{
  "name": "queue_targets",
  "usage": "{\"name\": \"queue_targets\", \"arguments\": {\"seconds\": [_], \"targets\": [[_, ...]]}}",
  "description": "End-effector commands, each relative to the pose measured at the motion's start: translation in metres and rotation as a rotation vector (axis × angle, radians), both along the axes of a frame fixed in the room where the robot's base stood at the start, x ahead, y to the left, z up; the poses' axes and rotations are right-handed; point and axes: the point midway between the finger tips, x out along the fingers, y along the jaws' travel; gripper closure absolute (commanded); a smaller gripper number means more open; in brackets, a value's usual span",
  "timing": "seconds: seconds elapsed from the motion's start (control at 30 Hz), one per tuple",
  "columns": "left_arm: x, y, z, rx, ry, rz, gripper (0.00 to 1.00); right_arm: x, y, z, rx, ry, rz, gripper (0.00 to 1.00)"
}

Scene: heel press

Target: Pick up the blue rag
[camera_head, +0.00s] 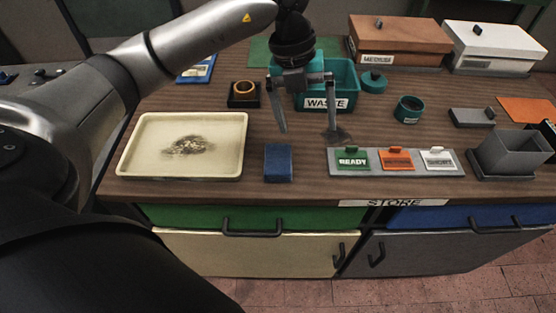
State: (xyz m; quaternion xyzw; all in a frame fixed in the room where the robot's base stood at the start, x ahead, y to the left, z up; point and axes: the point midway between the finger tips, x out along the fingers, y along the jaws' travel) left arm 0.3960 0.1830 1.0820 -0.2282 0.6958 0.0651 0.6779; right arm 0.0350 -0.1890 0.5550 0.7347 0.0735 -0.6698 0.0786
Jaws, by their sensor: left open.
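The blue rag (278,162) is a small dark blue block-like piece lying on the wooden table. It sits just right of the cream tray and left of the grey sign holder. My left gripper (308,130) is open and empty, pointing down over the table. Its fingers show above and slightly right of the rag in the picture, apart from it. The rag is fully in sight. My right gripper is not in view.
A cream tray (128,160) with a dark smudge stands left. A teal WASTE bin (345,84) is behind my gripper. A grey holder (370,171) with READY and other tags is right, beside a grey open box (508,155). Drawers are below the front edge.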

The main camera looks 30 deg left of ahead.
Motion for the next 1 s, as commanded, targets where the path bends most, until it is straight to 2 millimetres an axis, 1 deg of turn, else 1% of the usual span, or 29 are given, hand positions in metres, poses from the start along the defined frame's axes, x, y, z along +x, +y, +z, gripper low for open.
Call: {"name": "queue_targets", "arguments": {"seconds": [0.03,0.1,0.2,0.23,0.27,0.37,0.6,0.7,0.8,0.93,1.0], "targets": [[0.002,0.020,0.004,0.074,0.008,0.039,0.00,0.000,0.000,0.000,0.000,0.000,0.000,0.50],[0.002,0.041,0.008,0.150,0.022,0.083,0.00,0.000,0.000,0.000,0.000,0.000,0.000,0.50],[0.001,0.057,0.010,0.212,0.034,0.120,0.00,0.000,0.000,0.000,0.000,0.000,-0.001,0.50],[0.001,0.060,0.009,0.223,0.038,0.127,0.00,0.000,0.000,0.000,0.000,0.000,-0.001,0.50],[0.000,0.062,0.007,0.230,0.039,0.131,0.00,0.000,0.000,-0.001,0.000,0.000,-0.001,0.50],[0.000,0.063,-0.008,0.236,0.043,0.133,0.00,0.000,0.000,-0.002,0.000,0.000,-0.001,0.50],[-0.001,0.062,-0.059,0.232,0.044,0.131,0.00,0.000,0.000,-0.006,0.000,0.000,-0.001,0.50],[-0.001,0.062,-0.075,0.232,0.042,0.130,0.00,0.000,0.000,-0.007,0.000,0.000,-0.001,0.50],[0.000,0.061,-0.085,0.231,0.041,0.130,0.00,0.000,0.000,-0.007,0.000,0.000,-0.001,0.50],[-0.001,0.061,-0.091,0.230,0.039,0.129,0.00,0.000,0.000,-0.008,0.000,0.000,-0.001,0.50],[-0.002,0.060,-0.099,0.230,0.042,0.128,0.00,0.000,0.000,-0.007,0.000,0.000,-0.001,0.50]]}}
